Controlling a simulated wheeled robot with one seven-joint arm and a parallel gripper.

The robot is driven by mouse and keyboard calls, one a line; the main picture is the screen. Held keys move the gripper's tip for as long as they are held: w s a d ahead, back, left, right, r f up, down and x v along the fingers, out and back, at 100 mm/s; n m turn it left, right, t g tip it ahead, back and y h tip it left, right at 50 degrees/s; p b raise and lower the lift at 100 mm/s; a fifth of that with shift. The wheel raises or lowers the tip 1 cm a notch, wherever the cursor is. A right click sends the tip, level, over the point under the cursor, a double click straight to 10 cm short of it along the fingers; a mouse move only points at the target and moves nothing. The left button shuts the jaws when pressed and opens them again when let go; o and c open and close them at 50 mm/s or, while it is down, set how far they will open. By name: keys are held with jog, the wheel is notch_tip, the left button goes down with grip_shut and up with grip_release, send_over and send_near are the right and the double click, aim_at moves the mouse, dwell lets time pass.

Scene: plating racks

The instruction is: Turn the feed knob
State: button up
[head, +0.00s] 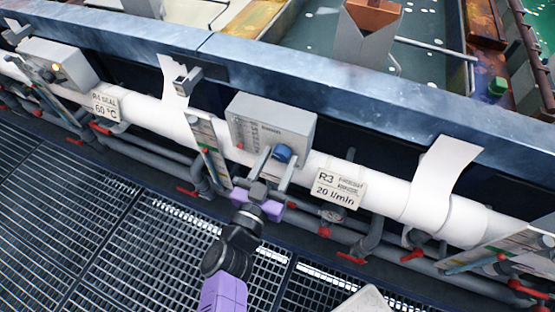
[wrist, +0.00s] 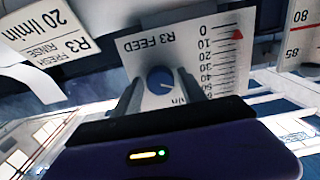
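The feed knob is a round blue knob (head: 283,152) on the front of a grey box (head: 272,118) fixed above the white pipe. In the wrist view the knob (wrist: 160,80) sits on a white panel (wrist: 145,55) marked R3 FEED, with a scale beginning at 0 and a red pointer (wrist: 238,34) near the low end. My gripper (head: 273,158) reaches up to the box. In the wrist view its two fingers (wrist: 160,92) stand on either side of the knob, with a visible gap on each side. The gripper is open; I cannot tell how deep the fingers reach.
A sign (head: 339,188) reading R3, 20 l/min hangs on the white pipe (head: 393,199) right of the box. A second grey box (head: 58,62) is at the far left. Red-handled valves (head: 350,259) line the lower pipes. Grated floor (head: 60,210) lies below.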

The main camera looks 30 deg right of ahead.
grip_shut()
jog(key=shift+m, duration=0.3)
jog(key=m, duration=0.3)
jog(key=shift+m, duration=0.3)
jog(key=m, duration=0.5)
jog(key=shift+r+b, duration=0.1)
jog(key=shift+b, duration=0.3)
jog(key=shift+o, duration=1.7)
grip_release()
